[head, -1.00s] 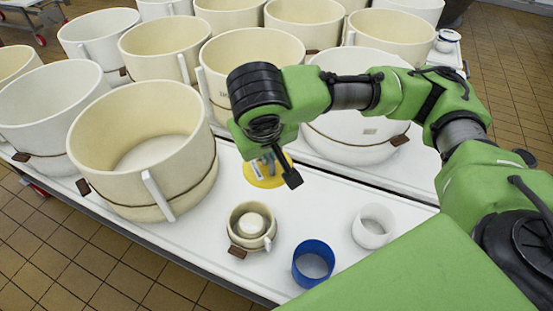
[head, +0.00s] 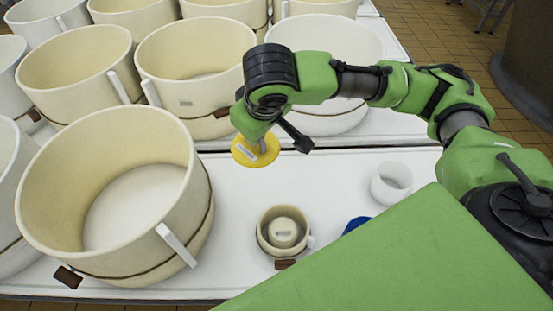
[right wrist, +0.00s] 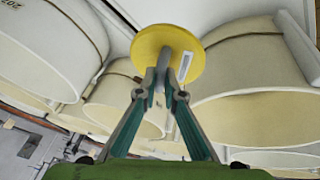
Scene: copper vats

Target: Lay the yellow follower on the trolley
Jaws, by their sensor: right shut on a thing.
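The yellow follower (head: 250,153) is a flat round disc with a short grey stem and a small white label. My right gripper (head: 264,146) is shut on its stem. The right wrist view shows the fingertips (right wrist: 163,88) closed around the stem, with the disc (right wrist: 152,44) beyond them. In the head view the disc appears over the white trolley top (head: 335,185), in front of the large vats. I cannot tell whether it touches the top. My left gripper is not in view.
A large cream vat (head: 115,190) stands left of the follower. In front are a small cream vat (head: 284,231) with something round inside, a white ring (head: 391,183) and a mostly hidden blue ring (head: 356,224). More vats crowd behind. Bare white top lies between.

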